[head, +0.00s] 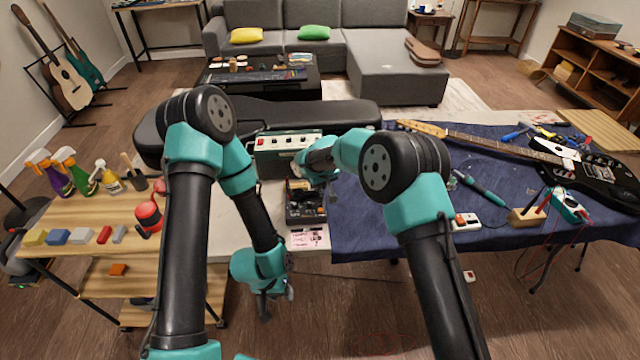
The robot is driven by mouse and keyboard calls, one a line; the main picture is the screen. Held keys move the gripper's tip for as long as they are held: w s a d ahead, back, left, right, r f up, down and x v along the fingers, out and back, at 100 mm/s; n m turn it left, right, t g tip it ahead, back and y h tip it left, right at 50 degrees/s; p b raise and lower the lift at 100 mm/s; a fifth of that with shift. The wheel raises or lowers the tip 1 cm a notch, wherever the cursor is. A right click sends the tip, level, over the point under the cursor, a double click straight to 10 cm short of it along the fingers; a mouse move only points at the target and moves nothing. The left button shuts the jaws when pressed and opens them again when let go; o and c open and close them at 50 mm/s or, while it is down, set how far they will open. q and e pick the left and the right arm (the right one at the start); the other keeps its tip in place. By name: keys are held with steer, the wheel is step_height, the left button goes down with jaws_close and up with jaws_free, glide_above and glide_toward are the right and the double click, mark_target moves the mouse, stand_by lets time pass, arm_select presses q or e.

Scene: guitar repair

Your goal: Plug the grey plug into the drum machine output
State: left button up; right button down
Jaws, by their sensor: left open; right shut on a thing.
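A dark box with knobs and small parts (306,212), which may be the drum machine, stands on the middle of the table near its front edge. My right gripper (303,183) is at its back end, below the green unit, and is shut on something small. The held thing is too small and covered to make out, so I cannot tell whether it is the grey plug or whether it touches a socket. My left gripper (277,301) is open and empty, hanging low in front of the table edge, well apart from the box.
A green amplifier-like unit with a pale panel (286,142) stands behind the box. A dark guitar case (330,114) lies behind that. A black guitar (590,172) lies on the blue cloth (365,225) at right. A wooden cart (75,215) with bottles stands at left.

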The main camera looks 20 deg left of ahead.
steer(key=c, duration=0.7)
jaws_free()
steer(key=shift+o, duration=0.2)
steer(key=shift+r, duration=0.1)
steer(key=shift+r, duration=3.95)
steer(key=shift+d, duration=0.1)
